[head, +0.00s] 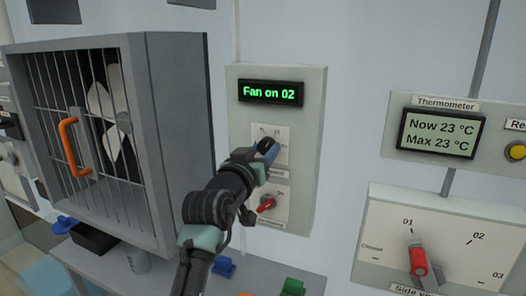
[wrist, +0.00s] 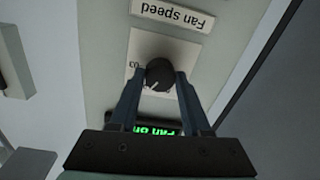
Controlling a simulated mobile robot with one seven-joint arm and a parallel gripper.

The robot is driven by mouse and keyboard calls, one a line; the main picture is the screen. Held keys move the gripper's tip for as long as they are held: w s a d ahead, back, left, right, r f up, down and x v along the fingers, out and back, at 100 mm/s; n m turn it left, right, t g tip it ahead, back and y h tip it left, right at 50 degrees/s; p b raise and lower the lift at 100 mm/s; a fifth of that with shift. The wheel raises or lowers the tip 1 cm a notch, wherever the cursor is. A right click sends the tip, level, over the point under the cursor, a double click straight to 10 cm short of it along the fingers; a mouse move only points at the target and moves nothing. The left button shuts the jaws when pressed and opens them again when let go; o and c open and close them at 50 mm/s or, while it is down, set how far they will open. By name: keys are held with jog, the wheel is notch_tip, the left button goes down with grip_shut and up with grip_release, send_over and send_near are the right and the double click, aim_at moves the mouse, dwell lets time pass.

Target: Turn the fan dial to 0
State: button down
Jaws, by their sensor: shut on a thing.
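The black fan dial (wrist: 159,75) sits on a pale scale plate above the "Fan speed" label (wrist: 172,14), which reads upside down in the wrist view. A "03" mark shows left of the dial there, and the dial's white pointer mark faces the display side and slightly left. My gripper (wrist: 158,82) is shut on the dial, one blue-grey finger on each side. In the head view my gripper (head: 267,148) covers most of the dial and its scale. The green display (head: 271,93) above it reads "Fan on 02".
A red knob (head: 267,204) sits just below my gripper on the same panel. The caged fan (head: 100,130) with an orange handle stands left. The thermometer display (head: 441,132) and a large red-handled dial (head: 418,262) are at right. Several coloured items lie below.

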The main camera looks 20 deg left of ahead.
jog(key=shift+n, duration=0.3)
jog(key=n+p, duration=0.3)
jog(key=n, duration=0.2)
jog(key=shift+r+p, duration=0.1)
jog(key=shift+p, duration=0.3)
jog(key=n+p, duration=0.2)
jog(key=n, duration=0.1)
jog(key=n+p, duration=0.2)
jog(key=n, duration=0.1)
jog(key=shift+g+h, duration=0.3)
jog(key=shift+h, duration=0.1)
jog(key=n+p, duration=0.3)
jog(key=n, duration=0.2)
jog(key=shift+n, duration=0.3)
jog(key=n+p, duration=0.2)
jog(key=n, duration=0.1)
jog(key=shift+n+h+p, duration=0.3)
jog(key=shift+n, duration=0.1)
jog(key=shift+a+n+p, duration=0.1)
jog(key=shift+n+p, duration=0.35)
jog(key=shift+n, duration=0.45)
jog(key=shift+c, duration=1.8)
grip_release()
